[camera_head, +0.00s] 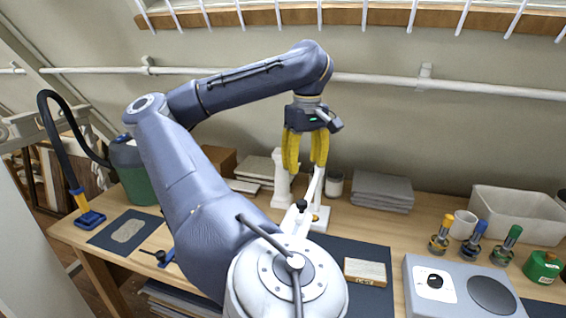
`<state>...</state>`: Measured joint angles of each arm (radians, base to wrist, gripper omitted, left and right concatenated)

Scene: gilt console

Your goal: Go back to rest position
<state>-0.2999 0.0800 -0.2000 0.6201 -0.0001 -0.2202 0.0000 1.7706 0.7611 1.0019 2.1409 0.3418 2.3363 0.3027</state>
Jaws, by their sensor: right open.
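My right gripper (306,155) hangs above the back part of the wooden workbench (230,204), with its yellow fingers pointing down. The fingers are apart and nothing shows between them. A white column-shaped object (281,180) and a slim white stand stand just behind or below the fingers; I cannot tell the exact distance. My right arm rises from the bottom middle and bends over toward the gripper, hiding part of the bench. My left gripper is not in view.
A dark mat (330,247) bears a pale block (365,271). A grey device (460,290) with a round plate stands at right, near several colour-capped jars, a mug (463,225) and a white bin (515,217). Stacked grey slabs (382,191) lie at the back. At left are a green container (134,172) and a second mat (105,234).

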